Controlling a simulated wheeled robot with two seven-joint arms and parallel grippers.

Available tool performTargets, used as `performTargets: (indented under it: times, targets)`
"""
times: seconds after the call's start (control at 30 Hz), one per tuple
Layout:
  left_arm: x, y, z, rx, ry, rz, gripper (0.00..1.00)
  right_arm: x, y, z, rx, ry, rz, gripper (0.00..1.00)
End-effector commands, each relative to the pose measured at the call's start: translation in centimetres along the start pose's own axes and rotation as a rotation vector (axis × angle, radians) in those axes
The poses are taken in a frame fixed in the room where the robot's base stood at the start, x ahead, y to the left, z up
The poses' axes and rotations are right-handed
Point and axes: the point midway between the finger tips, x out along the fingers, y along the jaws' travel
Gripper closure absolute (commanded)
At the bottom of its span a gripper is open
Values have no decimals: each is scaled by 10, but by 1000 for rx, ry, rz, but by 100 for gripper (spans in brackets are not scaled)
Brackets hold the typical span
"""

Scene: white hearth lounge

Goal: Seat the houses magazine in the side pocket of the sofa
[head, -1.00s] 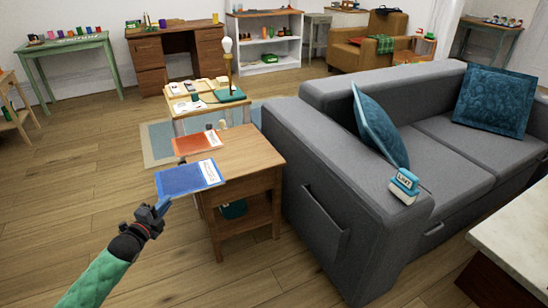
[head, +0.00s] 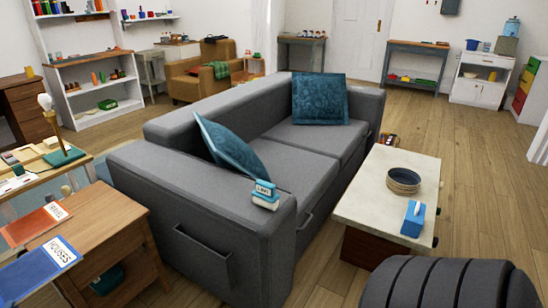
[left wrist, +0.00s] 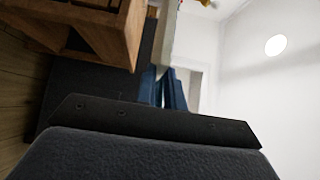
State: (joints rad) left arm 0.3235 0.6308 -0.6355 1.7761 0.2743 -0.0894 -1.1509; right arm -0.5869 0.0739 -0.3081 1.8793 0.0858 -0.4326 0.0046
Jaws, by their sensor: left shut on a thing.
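The blue houses magazine (head: 30,272), with a white title strip, is at the lower left edge of the head view, in front of the side table. My left gripper is outside the head view. In the left wrist view its blue fingers (left wrist: 165,90) are shut on the magazine, which shows as a pale, edge-on panel (left wrist: 168,38). The sofa (head: 190,205) is grey. Its side pocket (head: 203,248) is a dark slanted panel on the near arm's outer face, to the right of the magazine and apart from it. My right gripper is in neither view.
A wooden side table (head: 110,220) stands left of the sofa arm, with an orange magazine (head: 35,224) near its left edge. A small blue and white box (head: 265,195) sits on the sofa arm. A marble-topped table (head: 375,200) stands to the right. Floor shows before the pocket.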

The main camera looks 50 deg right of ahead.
Motion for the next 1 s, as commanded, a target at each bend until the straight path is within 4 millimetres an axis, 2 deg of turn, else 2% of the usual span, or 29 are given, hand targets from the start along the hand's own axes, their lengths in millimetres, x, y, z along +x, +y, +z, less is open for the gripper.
performTargets:
  times: [0.37,0.63,0.67,0.8,1.0]
  targets:
    - [0,-1,0,0,0,-1,100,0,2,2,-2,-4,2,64]
    - [-1,9,5,-2,-47,-2,100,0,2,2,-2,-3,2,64]
    - [-1,5,7,-1,-59,-4,100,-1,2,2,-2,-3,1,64]
    - [1,-40,21,-2,-148,-8,100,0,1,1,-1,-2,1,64]
    - [-3,-96,24,-6,-300,-7,100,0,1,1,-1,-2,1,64]
